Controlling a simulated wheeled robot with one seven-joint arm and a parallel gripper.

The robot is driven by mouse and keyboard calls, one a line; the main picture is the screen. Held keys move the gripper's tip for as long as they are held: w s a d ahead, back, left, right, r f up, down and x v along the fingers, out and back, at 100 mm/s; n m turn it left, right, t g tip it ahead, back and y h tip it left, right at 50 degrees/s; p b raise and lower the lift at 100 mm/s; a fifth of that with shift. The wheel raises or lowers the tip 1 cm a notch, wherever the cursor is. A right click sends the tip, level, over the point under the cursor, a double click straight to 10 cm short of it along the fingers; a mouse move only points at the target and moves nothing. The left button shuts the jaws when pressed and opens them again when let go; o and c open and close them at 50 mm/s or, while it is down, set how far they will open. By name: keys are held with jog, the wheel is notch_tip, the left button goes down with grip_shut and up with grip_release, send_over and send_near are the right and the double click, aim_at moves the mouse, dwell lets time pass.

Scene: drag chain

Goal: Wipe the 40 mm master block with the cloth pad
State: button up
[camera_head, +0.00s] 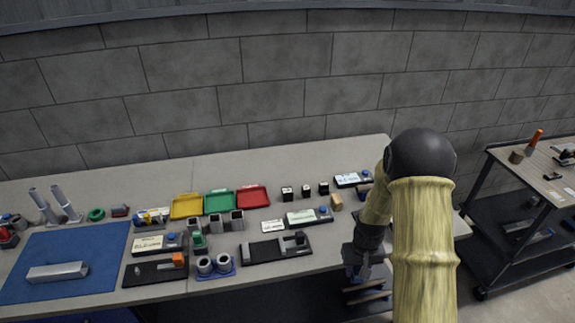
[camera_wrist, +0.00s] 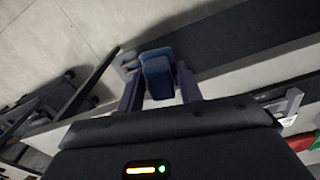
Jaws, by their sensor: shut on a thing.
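My gripper (camera_head: 358,268) is at the table's front edge, right of the middle, low in the head view. In the wrist view its two fingers (camera_wrist: 159,82) are shut on a small blue block-like thing (camera_wrist: 156,72), which looks like the cloth pad. In the head view my arm hides what is held. Three small dark blocks with pale tops, likely the master blocks, stand in a row at the back: left (camera_head: 287,194), middle (camera_head: 306,191) and right (camera_head: 323,188). Their markings are too small to read, so I cannot tell which is 40 mm. My gripper is well apart from them.
Yellow (camera_head: 186,206), green (camera_head: 218,202) and red (camera_head: 252,198) trays stand left of the blocks. A cart (camera_head: 495,205) stands at right. A blue mat (camera_head: 95,245) lies far left.

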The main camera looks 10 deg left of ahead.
aim_at(355, 282)
jog(key=shift+m, duration=0.8)
jog(key=f, duration=0.6)
jog(key=shift+s+d+f, duration=0.1)
jog(key=shift+s+f, duration=0.15)
jog(key=shift+s, duration=0.05)
